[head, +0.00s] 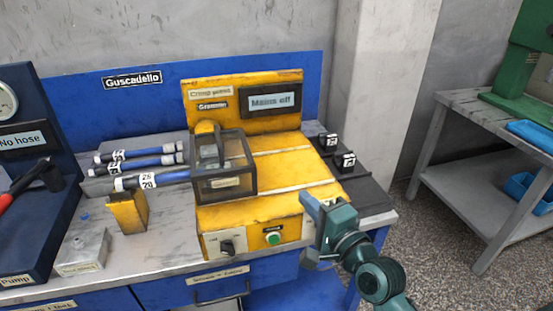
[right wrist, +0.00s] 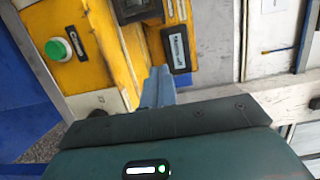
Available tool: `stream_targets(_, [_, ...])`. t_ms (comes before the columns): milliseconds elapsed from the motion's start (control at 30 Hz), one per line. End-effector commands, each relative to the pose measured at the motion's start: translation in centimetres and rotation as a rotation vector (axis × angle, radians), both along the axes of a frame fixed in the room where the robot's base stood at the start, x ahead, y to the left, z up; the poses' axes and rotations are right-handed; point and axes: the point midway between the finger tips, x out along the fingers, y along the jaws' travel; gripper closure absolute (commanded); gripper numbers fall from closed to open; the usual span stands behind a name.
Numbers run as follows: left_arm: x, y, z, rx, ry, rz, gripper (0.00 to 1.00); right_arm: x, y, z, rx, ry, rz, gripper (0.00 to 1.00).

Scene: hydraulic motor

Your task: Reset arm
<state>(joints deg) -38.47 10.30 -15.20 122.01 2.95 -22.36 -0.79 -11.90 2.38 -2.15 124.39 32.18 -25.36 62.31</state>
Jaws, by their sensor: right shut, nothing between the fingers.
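My right gripper (head: 308,202) is at the front right corner of the yellow crimping machine (head: 265,208), with its arm coming in from the lower right. Its blue-grey fingers are together and empty. In the right wrist view the closed fingers (right wrist: 158,86) point at the yellow machine (right wrist: 112,55); I cannot tell whether they touch it. My left gripper is not in view.
A green button (head: 272,237) and a black knob (head: 227,246) are on the machine's front. A clear guard box (head: 225,175) covers a blue hose end (head: 150,180). A grey side table (head: 465,150) stands right; floor between is clear.

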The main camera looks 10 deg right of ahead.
Motion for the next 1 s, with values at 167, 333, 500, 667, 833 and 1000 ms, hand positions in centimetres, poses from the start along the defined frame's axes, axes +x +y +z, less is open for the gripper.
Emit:
stream_targets(167, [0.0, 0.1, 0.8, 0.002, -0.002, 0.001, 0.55, -1.0, 0.3, -1.9, -0.144, 0.027, 0.005, 1.0])
stream_targets(333, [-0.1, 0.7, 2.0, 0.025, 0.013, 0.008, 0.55, -5.7, 1.4, -8.7, -0.681, 0.09, 0.094, 1.0])
stream_targets(500, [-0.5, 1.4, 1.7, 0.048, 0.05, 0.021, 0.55, -12.3, 2.4, -14.7, -1.219, 0.091, 0.298, 1.0])
stream_targets(667, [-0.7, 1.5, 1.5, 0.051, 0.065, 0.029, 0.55, -16.3, 2.9, -17.4, -1.496, 0.049, 0.447, 1.0])
stream_targets(833, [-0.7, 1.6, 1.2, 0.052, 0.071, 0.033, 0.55, -17.1, 3.0, -18.1, -1.56, 0.032, 0.484, 1.0])
stream_targets(1000, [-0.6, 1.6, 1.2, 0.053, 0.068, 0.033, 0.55, -17.0, 3.0, -18.0, -1.557, 0.033, 0.481, 1.0])
